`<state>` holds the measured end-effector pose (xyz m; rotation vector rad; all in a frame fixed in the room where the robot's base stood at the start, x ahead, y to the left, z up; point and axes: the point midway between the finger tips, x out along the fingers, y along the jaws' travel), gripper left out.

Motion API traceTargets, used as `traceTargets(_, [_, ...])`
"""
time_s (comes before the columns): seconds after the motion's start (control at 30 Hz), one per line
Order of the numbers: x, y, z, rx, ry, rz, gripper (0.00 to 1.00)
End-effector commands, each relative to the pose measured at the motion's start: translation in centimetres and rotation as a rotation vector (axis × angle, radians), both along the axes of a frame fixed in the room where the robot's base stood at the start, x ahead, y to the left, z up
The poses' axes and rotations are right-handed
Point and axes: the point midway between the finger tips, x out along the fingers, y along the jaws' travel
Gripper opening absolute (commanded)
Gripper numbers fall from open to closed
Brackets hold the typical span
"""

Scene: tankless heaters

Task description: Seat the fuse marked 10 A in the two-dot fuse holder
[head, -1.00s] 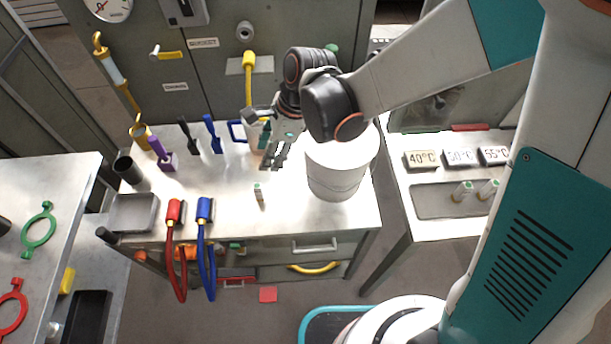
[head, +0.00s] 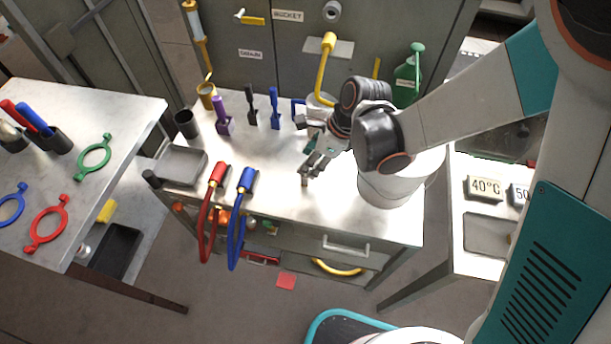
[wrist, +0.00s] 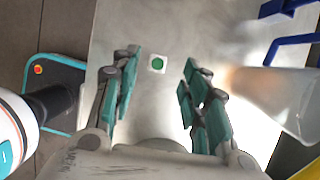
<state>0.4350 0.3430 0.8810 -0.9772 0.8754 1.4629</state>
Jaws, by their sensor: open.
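A small fuse with a green top stands upright on the steel bench; its top (wrist: 157,64) shows between my fingertips in the wrist view. In the head view the fuse (head: 305,181) is mostly hidden beneath my gripper (head: 312,170). My gripper is open, its teal finger pads (wrist: 158,82) apart on either side of the fuse in the picture; contact with it cannot be made out. The 10 A marking is not readable. I cannot make out the two-dot fuse holder in these views.
A white bucket (head: 388,190) stands close right of my gripper. Red (head: 217,176) and blue (head: 246,182) hoses hang over the bench's front edge. A grey tray (head: 181,164) and upright tools stand left. A side table holds a 40°C plate (head: 484,187).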

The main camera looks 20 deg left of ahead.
Motion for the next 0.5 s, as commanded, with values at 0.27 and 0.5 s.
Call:
traceTargets(0.27, [-0.3,0.9,-4.1,-0.001,0.0,0.001,0.42])
traceTargets(0.5, [-0.4,1.1,-4.3,-0.001,-0.001,0.0,0.42])
